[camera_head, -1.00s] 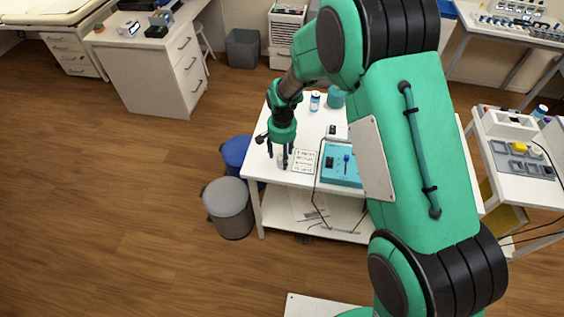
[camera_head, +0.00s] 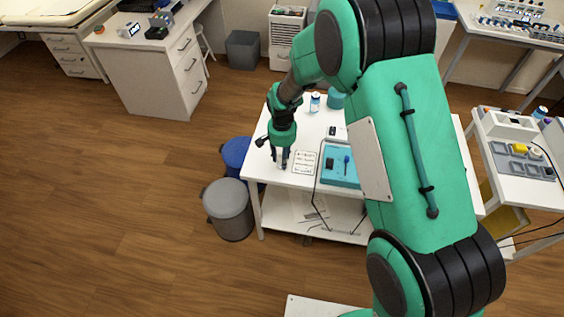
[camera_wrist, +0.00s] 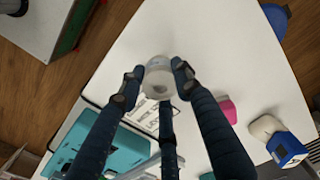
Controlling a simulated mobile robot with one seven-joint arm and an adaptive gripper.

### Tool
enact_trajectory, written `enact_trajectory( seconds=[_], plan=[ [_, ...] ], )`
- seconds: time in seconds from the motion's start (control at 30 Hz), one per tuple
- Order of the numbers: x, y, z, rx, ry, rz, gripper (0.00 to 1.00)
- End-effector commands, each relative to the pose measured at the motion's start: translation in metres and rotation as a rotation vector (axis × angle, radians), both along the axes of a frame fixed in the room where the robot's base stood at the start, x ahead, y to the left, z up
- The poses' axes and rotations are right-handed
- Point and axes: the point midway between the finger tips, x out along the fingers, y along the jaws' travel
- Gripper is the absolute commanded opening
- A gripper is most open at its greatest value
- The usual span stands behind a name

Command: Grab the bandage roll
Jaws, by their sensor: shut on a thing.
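The bandage roll (camera_wrist: 158,80) is a small whitish cylinder with a round hole in its end. In the wrist view it sits between the dark fingertips of my gripper (camera_wrist: 158,78), one on its left, one on its right and a third below. My gripper (camera_head: 281,160) is shut on the roll. In the head view it points down at the front left corner of the white table (camera_head: 288,180). The roll is small and mostly hidden by the fingers there. I cannot tell whether it touches the tabletop.
A printed sheet (camera_head: 304,162) and a teal tray (camera_head: 338,178) lie right of my gripper. A white bottle (camera_head: 315,103) and a teal cup (camera_head: 336,98) stand farther back. A blue bin (camera_head: 235,150) and a grey bin (camera_head: 231,208) stand left of the table. A pink object (camera_wrist: 228,109) lies nearby.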

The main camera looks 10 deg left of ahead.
Motion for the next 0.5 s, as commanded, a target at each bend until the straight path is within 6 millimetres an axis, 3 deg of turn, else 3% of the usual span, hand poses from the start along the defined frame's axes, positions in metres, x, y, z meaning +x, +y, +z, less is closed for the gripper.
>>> enact_trajectory(
  seconds=[0.5],
  plan=[
    [0.000,0.000,0.010,0.001,-0.001,0.000,0.13]
  ],
)
